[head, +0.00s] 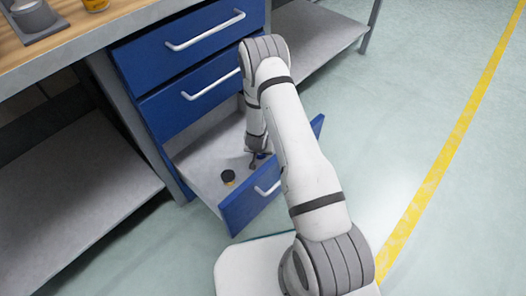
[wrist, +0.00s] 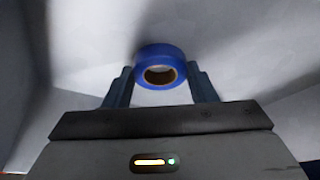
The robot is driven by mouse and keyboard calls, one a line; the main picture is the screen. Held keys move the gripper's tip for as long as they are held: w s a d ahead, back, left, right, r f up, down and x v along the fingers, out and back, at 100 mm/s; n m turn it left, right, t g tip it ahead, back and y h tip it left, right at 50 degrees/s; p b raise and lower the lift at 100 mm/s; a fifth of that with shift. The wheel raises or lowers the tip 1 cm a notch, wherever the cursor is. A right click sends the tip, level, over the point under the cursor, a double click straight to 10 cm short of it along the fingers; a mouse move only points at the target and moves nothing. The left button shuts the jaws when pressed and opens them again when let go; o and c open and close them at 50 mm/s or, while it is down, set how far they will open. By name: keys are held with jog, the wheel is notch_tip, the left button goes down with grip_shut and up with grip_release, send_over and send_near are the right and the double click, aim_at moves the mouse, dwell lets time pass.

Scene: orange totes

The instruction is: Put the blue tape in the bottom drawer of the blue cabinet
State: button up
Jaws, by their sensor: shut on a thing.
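The blue tape (wrist: 148,52) is a roll with a brown core, held between the two fingers of my gripper (wrist: 160,82) in the wrist view. My gripper (head: 256,160) reaches down inside the open bottom drawer (head: 207,168) of the blue cabinet (head: 188,62) in the head view. My arm hides part of the drawer and most of the gripper there. A bit of blue shows at the fingers. I cannot tell whether the tape touches the drawer floor.
The two upper drawers are shut. A wooden worktop (head: 85,42) lies above left, with grey shelves (head: 70,195) beside the cabinet. The floor at right is clear.

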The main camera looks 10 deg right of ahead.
jog(key=shift+f, duration=0.15)
jog(key=o, duration=1)
jog(key=shift+c, duration=0.2)
